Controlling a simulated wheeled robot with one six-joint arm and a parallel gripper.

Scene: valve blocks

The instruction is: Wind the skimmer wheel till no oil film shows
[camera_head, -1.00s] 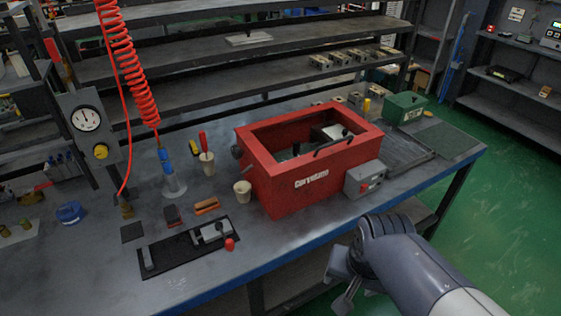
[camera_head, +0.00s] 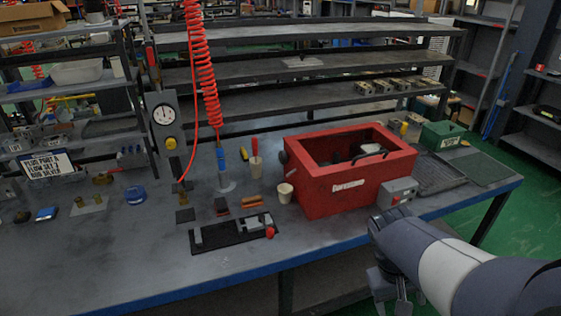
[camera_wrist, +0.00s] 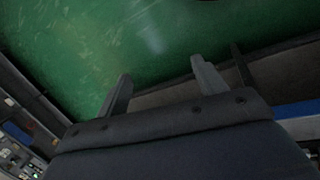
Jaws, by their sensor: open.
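A red open-topped tank (camera_head: 345,190) with white lettering stands on the bench, right of the middle in the head view. A small dark round knob (camera_head: 283,157) sits on its left side; I cannot tell whether this is the skimmer wheel. Dark parts and a pale part show inside the tank, but its liquid surface and any oil film cannot be made out. My gripper (camera_wrist: 158,72) is open and empty, its two fingers apart over green floor in the wrist view. In the head view it hangs low, in front of the bench's front edge, clear of the tank.
A grey switch box (camera_head: 398,191) is at the tank's right front corner. A pale cup (camera_head: 285,193) stands close to its left. A black clamp plate (camera_head: 232,233) lies at the front. A red coiled hose (camera_head: 207,80) hangs by a gauge (camera_head: 163,115). The front left bench is clear.

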